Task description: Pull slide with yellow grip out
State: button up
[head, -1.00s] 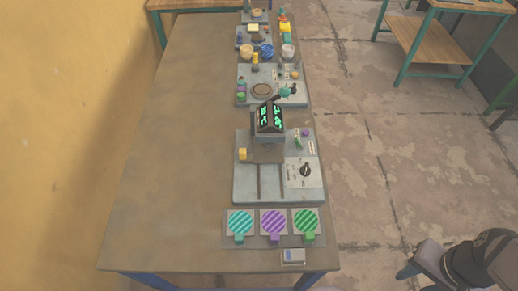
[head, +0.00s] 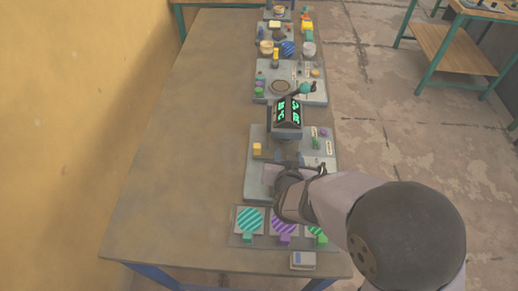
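The plate press (head: 255,182) is a grey base with a dark head (head: 288,118) showing green markings, on the near half of the table. The yellow grip (head: 257,148) is a small yellow block at the left of the press, beside the slide area under the head. My gripper (head: 277,164) is over the front middle of the press, to the right of and nearer than the yellow grip. My arm and wrist hide much of the front of the press, including the rails and the dial. The fingers are small and dark here, and I cannot make out their opening.
Other stations stand behind. The table's left side is clear.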

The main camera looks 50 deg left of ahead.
jog(key=n+t+y, duration=0.1)
jog(key=y, duration=0.1)
send_near(257, 150)
jog(key=x, duration=0.3)
jog(key=shift+w+a+b, duration=0.15)
jog(key=shift+a+b, duration=0.15)
jog(key=shift+a, duration=0.1)
jog(key=shift+p+x, duration=0.7)
jog(key=shift+x, duration=3)
jog(key=shift+d, duration=0.15)
grip_shut()
